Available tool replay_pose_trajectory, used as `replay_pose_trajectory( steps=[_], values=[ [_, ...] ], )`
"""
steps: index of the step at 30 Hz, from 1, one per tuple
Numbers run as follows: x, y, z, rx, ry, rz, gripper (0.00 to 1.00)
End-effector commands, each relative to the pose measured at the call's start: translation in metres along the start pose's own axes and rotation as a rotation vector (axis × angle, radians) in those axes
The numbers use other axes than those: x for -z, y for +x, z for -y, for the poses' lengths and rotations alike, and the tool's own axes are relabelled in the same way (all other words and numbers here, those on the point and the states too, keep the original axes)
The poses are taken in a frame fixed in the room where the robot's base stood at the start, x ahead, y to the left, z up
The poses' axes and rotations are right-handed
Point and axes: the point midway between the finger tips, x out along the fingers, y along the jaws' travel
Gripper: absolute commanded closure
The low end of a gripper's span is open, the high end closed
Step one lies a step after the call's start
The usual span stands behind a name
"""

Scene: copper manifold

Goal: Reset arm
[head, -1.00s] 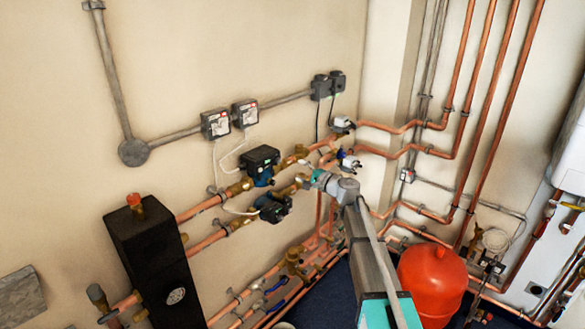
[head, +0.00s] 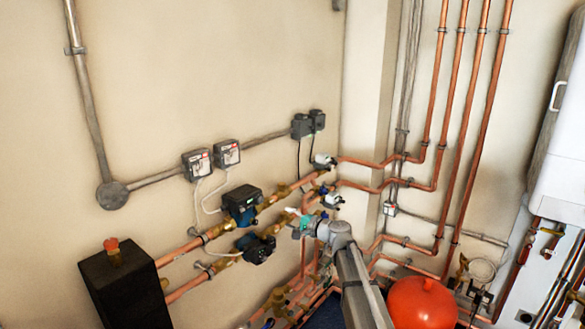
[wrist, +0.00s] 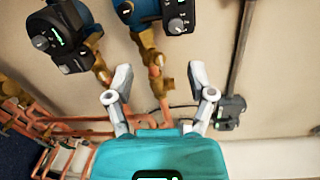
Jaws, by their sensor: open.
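My gripper (head: 299,217) is at the end of my arm, in front of the copper manifold pipes, just right of two dark pumps in the head view. In the wrist view my gripper (wrist: 160,78) has its two grey fingers spread wide apart with nothing held between them. A brass fitting on a copper pipe (wrist: 157,86) shows behind the gap between the fingers. I cannot tell how far it is from the fingertips, and I see no clear contact.
The upper pump (head: 242,203) and lower pump (head: 256,248) sit close left of my gripper. White-capped valve heads (head: 332,200) are close right. A red tank (head: 422,305) and black box (head: 125,290) stand lower down.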

Motion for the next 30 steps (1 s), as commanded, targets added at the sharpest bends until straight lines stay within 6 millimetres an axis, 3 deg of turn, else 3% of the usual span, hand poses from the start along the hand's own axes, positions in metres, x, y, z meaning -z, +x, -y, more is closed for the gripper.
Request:
replay_pose_trajectory(
  steps=[14, 23, 30],
  values=[
    [-0.056, -0.063, -0.082, -0.388, -0.288, 0.113, 0.29],
    [-0.081, -0.121, -0.136, -0.676, -0.437, 0.191, 0.29],
    [-0.097, -0.177, -0.172, -0.916, -0.526, 0.252, 0.29]
  ],
)
